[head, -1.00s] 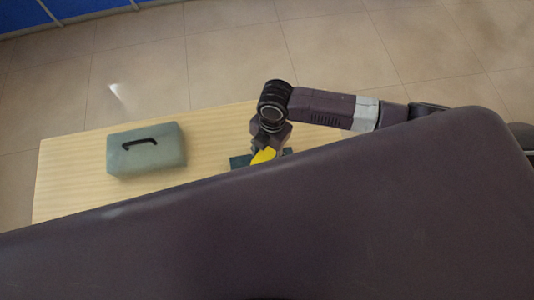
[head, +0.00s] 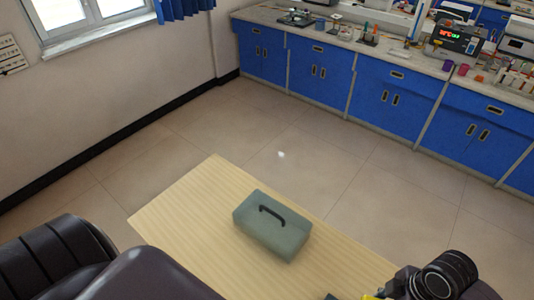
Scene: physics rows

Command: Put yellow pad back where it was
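A small piece of the yellow pad (head: 371,297) shows at the bottom edge of the head view; the rest of it is cut off. My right gripper (head: 398,288) is beside it at the lower right, mostly out of frame, and its fingers cannot be made out. I cannot tell whether it holds the pad. A sliver of a dark item (head: 329,297) shows just left of the pad on the wooden table (head: 185,205). My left gripper is not in view.
A grey-green case (head: 272,232) with a black handle stands on the table. Bare tabletop lies left of it. Beyond is open tiled floor, then blue cabinets (head: 385,95) with a cluttered lab counter (head: 345,35).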

